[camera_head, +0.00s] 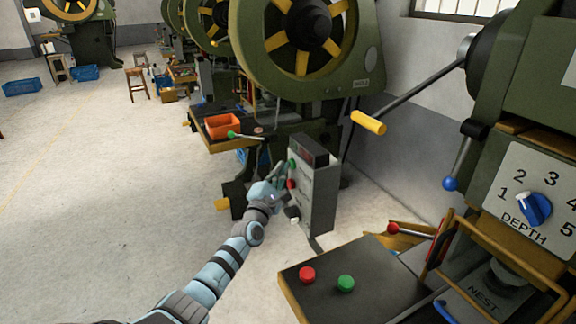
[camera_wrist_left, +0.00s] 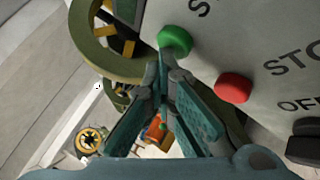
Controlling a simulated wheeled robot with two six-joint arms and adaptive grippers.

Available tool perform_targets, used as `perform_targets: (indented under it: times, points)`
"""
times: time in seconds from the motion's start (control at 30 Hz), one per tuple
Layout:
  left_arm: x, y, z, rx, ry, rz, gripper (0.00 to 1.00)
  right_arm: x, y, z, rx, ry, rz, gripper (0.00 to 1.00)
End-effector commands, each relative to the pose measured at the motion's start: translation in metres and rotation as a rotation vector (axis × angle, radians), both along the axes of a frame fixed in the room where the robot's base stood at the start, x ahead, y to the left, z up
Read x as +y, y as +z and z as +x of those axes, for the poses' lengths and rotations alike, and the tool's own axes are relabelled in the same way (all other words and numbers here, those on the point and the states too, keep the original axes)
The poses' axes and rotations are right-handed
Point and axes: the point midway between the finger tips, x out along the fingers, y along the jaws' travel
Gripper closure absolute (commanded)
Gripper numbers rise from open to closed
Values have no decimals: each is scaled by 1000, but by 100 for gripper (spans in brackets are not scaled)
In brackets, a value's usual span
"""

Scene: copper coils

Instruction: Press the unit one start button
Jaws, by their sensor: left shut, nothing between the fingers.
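A grey control box (camera_head: 318,195) stands beside the green press with a green button (camera_head: 291,163) and a red button (camera_head: 291,184) on its face. In the left wrist view the green button (camera_wrist_left: 175,40) is just beyond my fingertips, and the red button (camera_wrist_left: 233,87) is to its right. Partly cut lettering reads "STO" and "OFF". My left gripper (camera_head: 282,169) is shut and empty, right at the green button; it also shows in the left wrist view (camera_wrist_left: 165,62). I cannot tell whether the tips touch the button. My right gripper is not in view.
A black bench panel (camera_head: 350,295) with a red and a green button is at the lower right, beside a depth dial (camera_head: 534,209). An orange bin (camera_head: 222,126) sits on the press table. A yellow-handled lever (camera_head: 368,123) sticks out right of the box.

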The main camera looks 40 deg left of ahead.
Motion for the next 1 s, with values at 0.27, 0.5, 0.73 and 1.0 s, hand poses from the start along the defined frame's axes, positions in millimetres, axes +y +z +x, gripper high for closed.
perform_targets:
  times: [0.27, 0.5, 0.73, 1.0]
  points:
    - [6, 1, -13, 1, -1, 0, 100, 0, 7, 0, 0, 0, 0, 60]
    - [9, 0, -16, 0, 1, 0, 100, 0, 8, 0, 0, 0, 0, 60]
    - [11, 1, -21, 0, 2, 2, 100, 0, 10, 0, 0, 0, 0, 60]
    - [23, 1, -44, 2, 1, 1, 100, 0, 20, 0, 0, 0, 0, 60]
